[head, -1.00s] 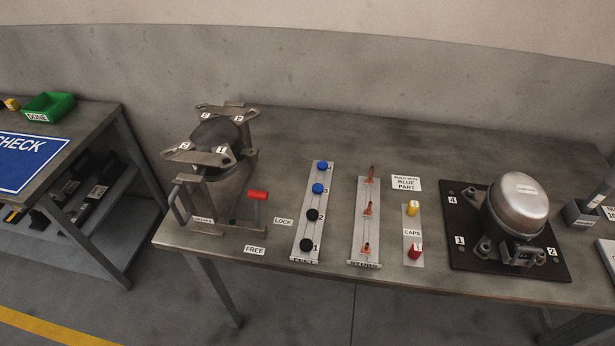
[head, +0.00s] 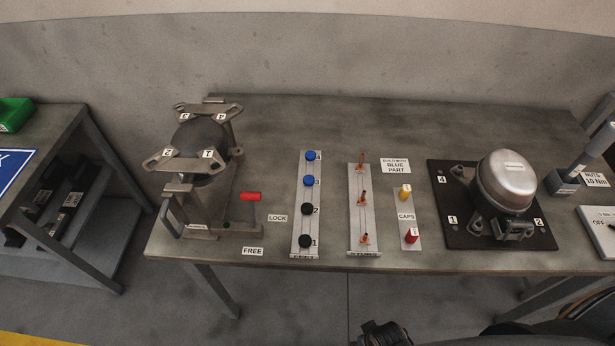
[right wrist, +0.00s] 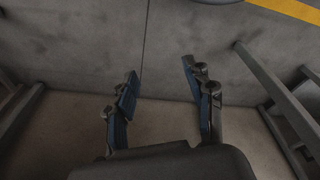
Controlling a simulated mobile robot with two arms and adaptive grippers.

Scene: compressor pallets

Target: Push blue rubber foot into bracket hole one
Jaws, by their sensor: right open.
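Two blue rubber feet stand at places 4 (head: 310,156) and 3 (head: 309,181) of a pale strip (head: 297,226). Two black feet (head: 306,210) stand at places 2 and 1. On the left, a dark compressor (head: 199,136) sits in a metal stand (head: 205,205). Metal brackets with number labels lie across its top; the near bracket (head: 187,163) bears labels 2 and 1. Hole one itself is too small to make out. My right gripper (right wrist: 165,100) is open and empty over the floor in the right wrist view. My left gripper is out of view.
A red-handled lever (head: 251,197) is on the stand near the LOCK and FREE labels. A stud strip (head: 356,224), a caps strip (head: 411,221) and a second compressor (head: 505,182) on a dark plate (head: 445,240) stand to the right. The table's back middle is clear.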

